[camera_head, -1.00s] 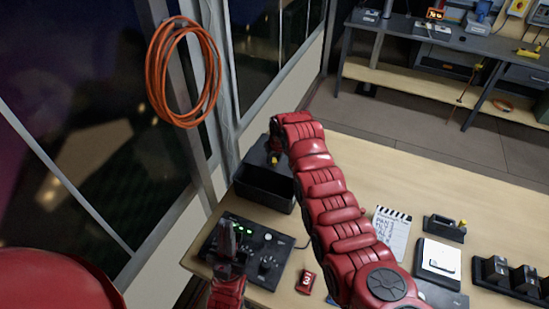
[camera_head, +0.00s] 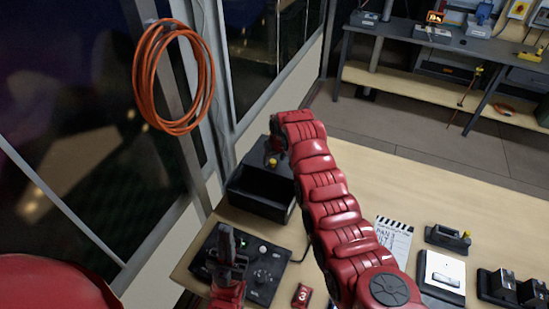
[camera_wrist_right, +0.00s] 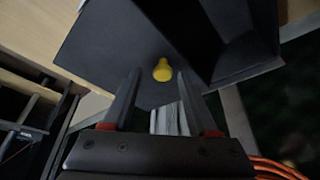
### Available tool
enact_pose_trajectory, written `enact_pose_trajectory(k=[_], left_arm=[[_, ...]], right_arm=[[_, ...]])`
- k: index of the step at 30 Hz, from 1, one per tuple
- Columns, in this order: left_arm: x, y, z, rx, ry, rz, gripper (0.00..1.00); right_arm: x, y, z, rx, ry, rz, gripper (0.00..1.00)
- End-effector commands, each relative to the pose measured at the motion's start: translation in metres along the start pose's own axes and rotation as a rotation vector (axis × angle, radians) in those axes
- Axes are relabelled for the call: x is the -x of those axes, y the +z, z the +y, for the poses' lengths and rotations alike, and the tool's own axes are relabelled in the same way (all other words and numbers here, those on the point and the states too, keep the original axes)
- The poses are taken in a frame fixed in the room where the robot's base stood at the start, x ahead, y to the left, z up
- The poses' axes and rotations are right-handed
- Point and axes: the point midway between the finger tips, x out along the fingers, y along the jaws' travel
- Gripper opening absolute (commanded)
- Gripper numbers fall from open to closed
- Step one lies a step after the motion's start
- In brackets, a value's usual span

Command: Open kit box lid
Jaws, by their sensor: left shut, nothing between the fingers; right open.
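The kit box (camera_head: 258,204) is a black box at the far left corner of the table. Its dark inside shows, and its lid (camera_head: 257,152) stands raised at the back. A yellow knob (camera_head: 272,162) sits on the lid. In the right wrist view the knob (camera_wrist_right: 162,70) is in front of the lid panel (camera_wrist_right: 115,50), between the tips of my right gripper (camera_wrist_right: 160,76). That gripper is open; whether a finger touches the knob I cannot tell. In the head view my arm hides it. My left gripper (camera_head: 227,246) is shut and empty, above the control panel.
A black control panel (camera_head: 262,285) with knobs lies in front of the box. A red tile marked 3 (camera_head: 302,295), a clapperboard (camera_head: 393,238) and a white-topped device (camera_head: 442,270) are on the table. An orange cable coil (camera_head: 172,78) hangs at left. The table's back right is clear.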

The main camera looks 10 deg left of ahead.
Motion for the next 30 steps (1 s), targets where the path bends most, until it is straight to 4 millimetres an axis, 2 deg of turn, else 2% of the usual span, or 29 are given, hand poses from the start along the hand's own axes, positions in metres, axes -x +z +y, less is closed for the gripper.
enact_pose_trajectory(k=[4, 8, 14, 19, 21, 24, 30], left_arm=[[-0.005, -0.001, 0.000, 0.000, 0.000, 0.000, 0.00], [-0.012, -0.002, -0.001, 0.000, 0.000, 0.000, 0.00], [-0.012, -0.002, -0.001, 0.000, 0.000, 0.000, 0.00], [-0.007, -0.001, 0.000, 0.000, 0.000, 0.000, 0.00], [-0.034, -0.006, -0.002, 0.000, 0.000, -0.001, 0.00], [-0.054, -0.009, -0.003, 0.000, 0.000, 0.001, 0.00], [-0.080, -0.014, -0.004, 0.000, 0.000, 0.000, 0.00]], right_arm=[[0.010, -0.001, 0.000, 0.000, -0.001, -0.001, 0.58], [0.030, -0.002, 0.000, 0.000, -0.001, 0.003, 0.58], [0.069, -0.002, 0.002, -0.001, 0.000, 0.005, 0.58], [0.113, -0.002, 0.004, -0.002, 0.000, 0.006, 0.58], [0.139, -0.006, 0.003, -0.002, -0.001, 0.002, 0.58], [0.157, -0.005, 0.003, -0.002, -0.002, 0.000, 0.58], [0.168, -0.003, 0.004, -0.003, -0.002, -0.003, 0.58]])
